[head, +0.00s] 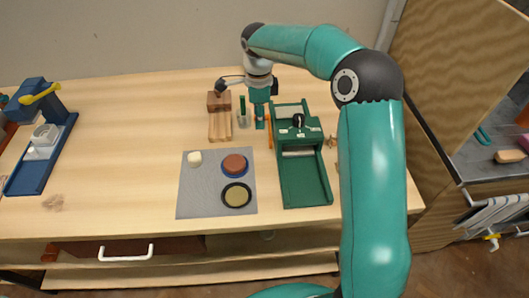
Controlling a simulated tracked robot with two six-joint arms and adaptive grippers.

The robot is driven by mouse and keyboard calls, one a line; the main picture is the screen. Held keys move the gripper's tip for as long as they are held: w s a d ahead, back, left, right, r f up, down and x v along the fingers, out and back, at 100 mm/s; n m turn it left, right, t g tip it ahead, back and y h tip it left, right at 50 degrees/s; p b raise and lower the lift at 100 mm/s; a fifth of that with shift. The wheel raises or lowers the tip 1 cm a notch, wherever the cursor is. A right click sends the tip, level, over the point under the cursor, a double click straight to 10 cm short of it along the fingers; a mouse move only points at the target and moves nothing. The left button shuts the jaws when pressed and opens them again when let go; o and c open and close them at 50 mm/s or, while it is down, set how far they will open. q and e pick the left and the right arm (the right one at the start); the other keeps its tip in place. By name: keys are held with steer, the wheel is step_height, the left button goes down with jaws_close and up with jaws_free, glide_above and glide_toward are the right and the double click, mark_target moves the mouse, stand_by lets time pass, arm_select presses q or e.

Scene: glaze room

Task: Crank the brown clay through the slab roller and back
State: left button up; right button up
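The green slab roller (304,182) stands at the right of the wooden table, its long bed running towards the front edge. A black knob tops its roller housing, and an orange crank handle (269,131) shows at its left side. A brown clay disc (235,164) lies on a blue round piece on the grey mat, left of the roller and apart from it. My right gripper (260,123) points down just left of the roller, close to the crank handle. Whether its fingers are apart, or touch the handle, is too small to tell. My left gripper is not in view.
A wooden block with strips (219,125) and a small pot (244,120) stand behind. A blue press (40,165) is far left. Table between is clear.

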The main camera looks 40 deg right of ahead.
steer(key=shift+w+d+f, duration=0.4)
steer(key=shift+w+f, duration=0.2)
steer(key=shift+f, duration=0.1)
steer(key=shift+s+a+r+b, duration=0.2)
steer(key=shift+s+a+r, duration=0.1)
steer(key=shift+s, duration=0.15)
steer(key=shift+s+a+r+b, duration=0.2)
steer(key=shift+s+a, duration=0.05)
steer(key=shift+s, duration=0.15)
steer(key=shift+s+a+r, duration=0.5)
steer(key=shift+s, duration=0.3)
steer(key=shift+s+b, duration=0.1)
steer(key=shift+b, duration=0.2)
steer(key=shift+s+a+r+b, duration=0.2)
steer(key=shift+s+a+r, duration=0.1)
steer(key=shift+s, duration=0.2)
steer(key=shift+s+a+r+b, duration=0.2)
steer(key=shift+s+a, duration=0.1)
steer(key=shift+s, duration=0.15)
